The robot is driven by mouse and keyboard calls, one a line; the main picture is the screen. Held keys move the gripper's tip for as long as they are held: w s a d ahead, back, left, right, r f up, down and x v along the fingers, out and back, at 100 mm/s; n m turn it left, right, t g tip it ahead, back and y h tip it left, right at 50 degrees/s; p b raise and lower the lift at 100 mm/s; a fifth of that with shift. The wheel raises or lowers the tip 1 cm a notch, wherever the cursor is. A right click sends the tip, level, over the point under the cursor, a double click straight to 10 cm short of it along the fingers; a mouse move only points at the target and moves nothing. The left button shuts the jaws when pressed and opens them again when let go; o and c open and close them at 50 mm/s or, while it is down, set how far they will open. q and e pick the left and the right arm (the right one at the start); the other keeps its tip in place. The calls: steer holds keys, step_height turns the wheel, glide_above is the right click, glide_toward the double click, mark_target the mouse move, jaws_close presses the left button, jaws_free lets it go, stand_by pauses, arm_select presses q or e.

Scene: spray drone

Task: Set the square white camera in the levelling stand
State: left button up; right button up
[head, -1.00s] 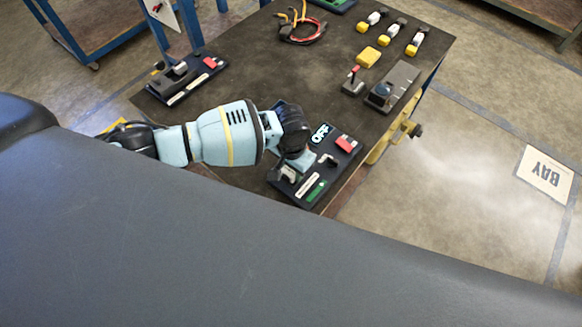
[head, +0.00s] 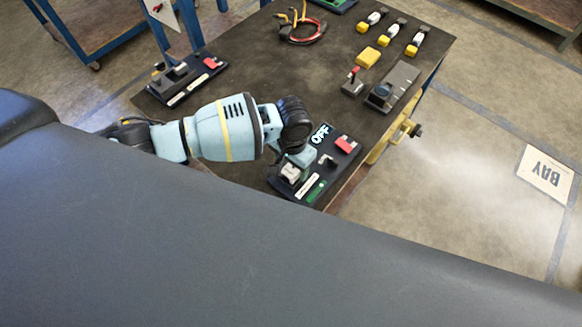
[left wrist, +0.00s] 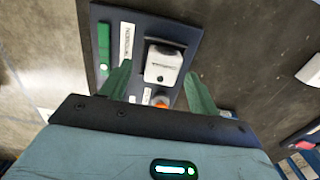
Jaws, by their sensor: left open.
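The square white camera (left wrist: 163,66) shows in the left wrist view as a white block with a small dark label. It appears seated in a dark holder, the levelling stand (left wrist: 176,43), on a dark board. In the head view the camera (head: 290,172) is at the near end of that board, just beside my left gripper (head: 300,158). In the left wrist view my left gripper (left wrist: 158,70) is open, its green fingers on either side of the camera, with visible gaps. I cannot tell how level the camera is. My right gripper is out of view.
The board (head: 312,198) also carries an OFF display, a red block and a green strip. A similar board (head: 180,78) lies at the table's left. A grey device (head: 394,88), yellow blocks and red cables (head: 303,30) lie farther back. The middle table is clear.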

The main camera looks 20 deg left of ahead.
mark_target(291, 171)
arm_select(q)
step_height(291, 171, up, 9)
steer(key=p, duration=0.1)
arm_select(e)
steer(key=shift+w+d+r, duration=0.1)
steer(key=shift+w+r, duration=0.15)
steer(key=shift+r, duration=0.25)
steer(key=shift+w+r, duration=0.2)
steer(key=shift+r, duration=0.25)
arm_select(q)
steer(key=shift+a+r, duration=0.1)
steer(key=s+d+f+t+h, duration=0.4)
steer(key=s+d+f+h, duration=0.25)
steer(key=s+d, duration=0.45)
steer(key=s+a+f+n+t+y, duration=0.1)
steer(key=s+a+f, duration=0.3)
steer(key=s+a, duration=0.4)
steer(key=s+a+f+n+t+y, duration=0.1)
steer(key=s+a+f+t+y, duration=0.2)
steer(key=s+a, duration=0.6)
steer(key=shift+s+a+f, duration=0.2)
steer(key=shift+s+f, duration=0.25)
steer(key=shift+s, duration=0.8)
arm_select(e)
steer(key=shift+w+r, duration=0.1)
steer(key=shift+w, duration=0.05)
